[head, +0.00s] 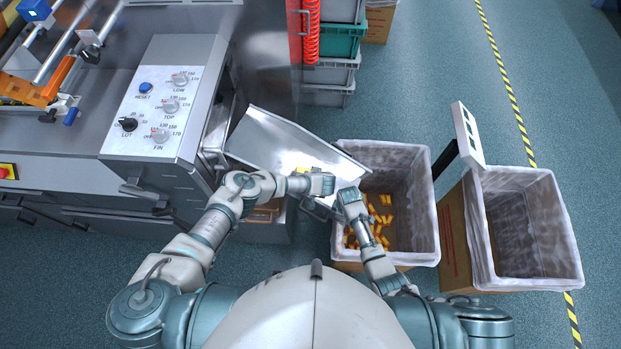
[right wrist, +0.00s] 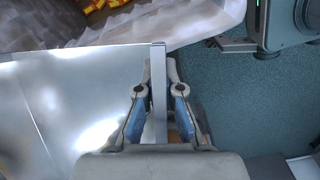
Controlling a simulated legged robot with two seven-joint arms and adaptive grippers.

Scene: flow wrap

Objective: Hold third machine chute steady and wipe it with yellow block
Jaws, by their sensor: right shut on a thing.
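The third machine chute (head: 285,140) is a bare metal tray sloping from the machine's right side to a lined bin. It also shows in the right wrist view (right wrist: 65,110). My right gripper (right wrist: 158,95) is shut on the chute's raised near rim, one finger on each side; in the head view it is low at the chute's near edge (head: 320,208). My left gripper (head: 324,184) is over the chute's lower part, its fingers hidden by its own wrist. A small yellow patch, likely the yellow block (head: 303,170), shows beside it; I cannot tell whether it is gripped.
The lined bin (head: 428,222) under the chute end holds several orange-yellow wrapped packs (head: 381,214). A second lined bin (head: 541,240) stands to its right and looks empty. The control panel (head: 160,105) is at left. Stacked crates (head: 334,70) stand behind. Floor is clear at far right.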

